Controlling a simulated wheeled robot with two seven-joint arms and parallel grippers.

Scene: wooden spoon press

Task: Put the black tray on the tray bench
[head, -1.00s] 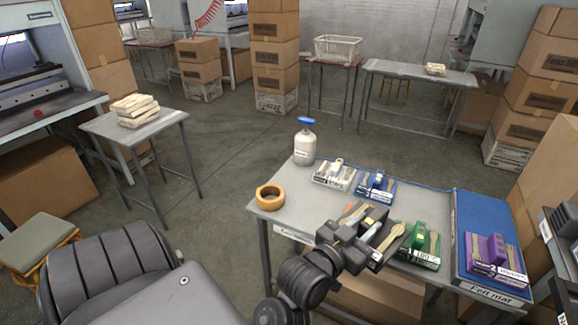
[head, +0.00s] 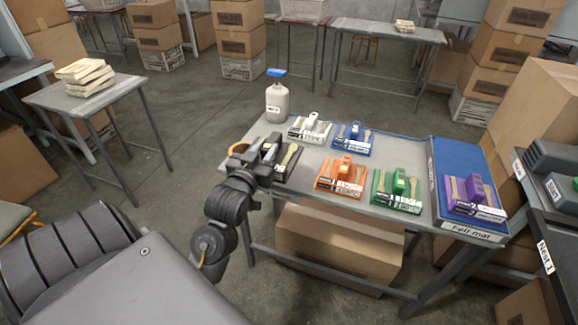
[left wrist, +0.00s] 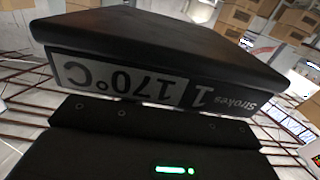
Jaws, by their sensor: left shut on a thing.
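My left gripper (head: 268,152) is shut on the black tray (head: 287,171) at the left end of the grey bench (head: 322,153). The tray carries pale wooden spoons and is partly hidden by the gripper. I cannot tell whether it touches the bench top. In the left wrist view the black tray (left wrist: 190,35) fills the upper middle, its label reading 170°C and 1 Strokes upside down. White (head: 310,130), blue (head: 352,140), orange (head: 342,178) and green (head: 397,192) trays stand on the bench. My right gripper is out of view.
A tape roll (head: 236,148) is partly hidden behind the gripper, and a white bottle (head: 277,101) stands at the back left corner. A purple tray (head: 475,200) sits on the blue felt mat (head: 455,155) at right. A carton (head: 338,248) lies under the bench.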

